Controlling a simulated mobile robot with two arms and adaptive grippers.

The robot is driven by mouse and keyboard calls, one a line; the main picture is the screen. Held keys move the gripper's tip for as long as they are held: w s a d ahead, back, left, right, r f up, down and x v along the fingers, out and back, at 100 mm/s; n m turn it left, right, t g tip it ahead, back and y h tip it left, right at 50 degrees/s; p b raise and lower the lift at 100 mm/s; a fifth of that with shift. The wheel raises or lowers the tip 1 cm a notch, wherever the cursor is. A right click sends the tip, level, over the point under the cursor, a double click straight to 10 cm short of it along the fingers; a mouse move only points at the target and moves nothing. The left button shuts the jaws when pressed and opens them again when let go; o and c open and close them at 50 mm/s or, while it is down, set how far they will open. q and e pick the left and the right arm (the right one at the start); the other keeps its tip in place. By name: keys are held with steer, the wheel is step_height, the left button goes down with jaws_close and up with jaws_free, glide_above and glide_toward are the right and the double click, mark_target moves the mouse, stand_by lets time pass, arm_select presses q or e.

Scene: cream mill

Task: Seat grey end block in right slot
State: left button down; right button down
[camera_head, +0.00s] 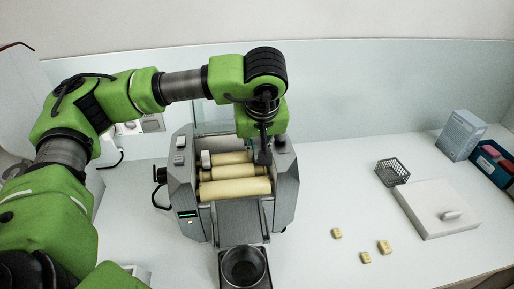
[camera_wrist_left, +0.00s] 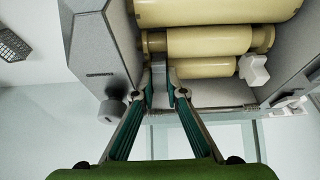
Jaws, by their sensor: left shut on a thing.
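The mill (camera_head: 181,172) stands on the counter with its cream rollers (camera_head: 234,188) lying between two grey side housings. My left gripper (camera_head: 264,143) points down at the right inner side of the mill, by the roller ends. It is shut on the grey end block (camera_head: 263,157), which shows between the fingertips in the left wrist view (camera_wrist_left: 160,82). The block is close to the right housing; the fingers and rollers partly hide it, and I cannot tell whether it touches the slot. A white end block (camera_head: 205,158) sits at the left roller ends. My right gripper is not in view.
A dark cup (camera_head: 244,267) stands in front of the mill. On the right are several small yellow pieces (camera_head: 384,246), a wire basket (camera_head: 392,172), a flat white box (camera_head: 438,208), a carton (camera_head: 460,134) and a blue bin (camera_head: 492,160). The counter between is clear.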

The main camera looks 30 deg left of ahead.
arm_select(q)
steer(key=shift+f, duration=0.1)
steer(key=c, duration=2)
jaws_free()
steer(key=shift+o, duration=0.2)
steer(key=shift+s+a, duration=0.15)
steer(key=shift+s, duration=0.1)
steer(key=shift+r, duration=0.35)
steer(key=v, duration=1.1)
steer(key=shift+r, duration=0.25)
